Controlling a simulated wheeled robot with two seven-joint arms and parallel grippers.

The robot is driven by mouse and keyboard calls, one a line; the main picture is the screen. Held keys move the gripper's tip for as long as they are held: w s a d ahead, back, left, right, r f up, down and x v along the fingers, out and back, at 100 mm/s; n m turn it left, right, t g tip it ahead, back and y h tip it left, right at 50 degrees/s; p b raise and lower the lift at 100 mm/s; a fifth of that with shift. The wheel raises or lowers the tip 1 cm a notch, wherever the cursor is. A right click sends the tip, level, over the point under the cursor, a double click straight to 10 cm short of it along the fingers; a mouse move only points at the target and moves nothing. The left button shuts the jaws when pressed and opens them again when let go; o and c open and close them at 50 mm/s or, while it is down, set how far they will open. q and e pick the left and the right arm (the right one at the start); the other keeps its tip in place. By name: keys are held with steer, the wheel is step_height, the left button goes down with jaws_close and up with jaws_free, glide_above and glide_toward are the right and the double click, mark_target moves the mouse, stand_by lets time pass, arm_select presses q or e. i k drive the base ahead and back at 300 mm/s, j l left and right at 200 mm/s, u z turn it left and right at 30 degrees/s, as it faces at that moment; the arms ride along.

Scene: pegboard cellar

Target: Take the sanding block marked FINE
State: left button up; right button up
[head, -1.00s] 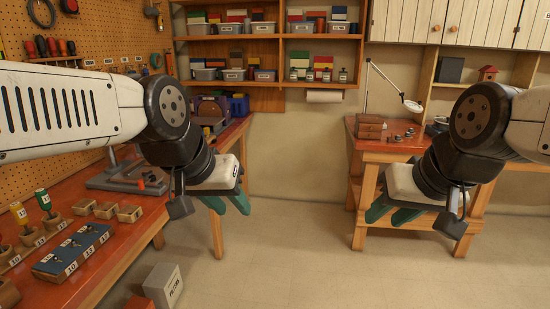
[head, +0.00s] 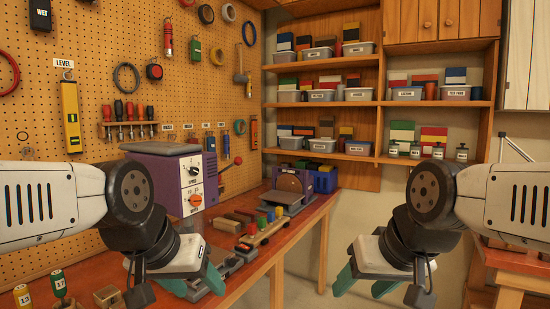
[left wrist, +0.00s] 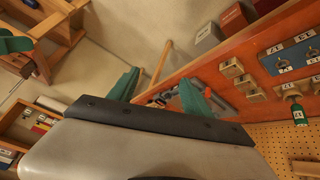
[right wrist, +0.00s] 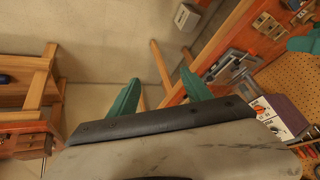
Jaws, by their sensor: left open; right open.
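No mark reading FINE can be made out, so I cannot tell which thing is that sanding block. Several small blocks (head: 238,216) in brown, green and red lie on the bench beside the purple machine in the head view; their marks are too small to read. My left gripper (head: 196,286) is open and empty in front of the bench, with its green fingers apart; they also show in the left wrist view (left wrist: 158,86). My right gripper (head: 365,286) is open and empty over the floor to the right, its fingers apart in the right wrist view (right wrist: 160,92).
The orange-topped bench (head: 270,258) runs along the pegboard (head: 100,90). A purple machine with dials (head: 180,180) and a disc sander (head: 289,188) stand on it. Shelves (head: 320,107) with labelled bins fill the back wall. Another table (head: 518,262) is at the right.

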mark_target(211, 141)
steer(key=i+j+u, duration=0.1)
steer(key=u, duration=0.2)
steer(key=i+u, duration=0.35)
steer(key=l+u, duration=0.1)
steer(key=u, duration=0.3)
steer(key=i+l+u, duration=0.1)
steer(key=u, duration=0.3)
steer(key=l+u, duration=0.2)
steer(key=u, duration=0.25)
steer(key=l+u, duration=0.25)
steer(key=l, duration=0.35)
steer(key=l+u, duration=0.25)
steer(key=l, duration=0.4)
steer(key=k+l+u, duration=0.2)
steer(key=l, duration=0.4)
steer(key=l+u, duration=0.25)
steer(key=l, duration=0.35)
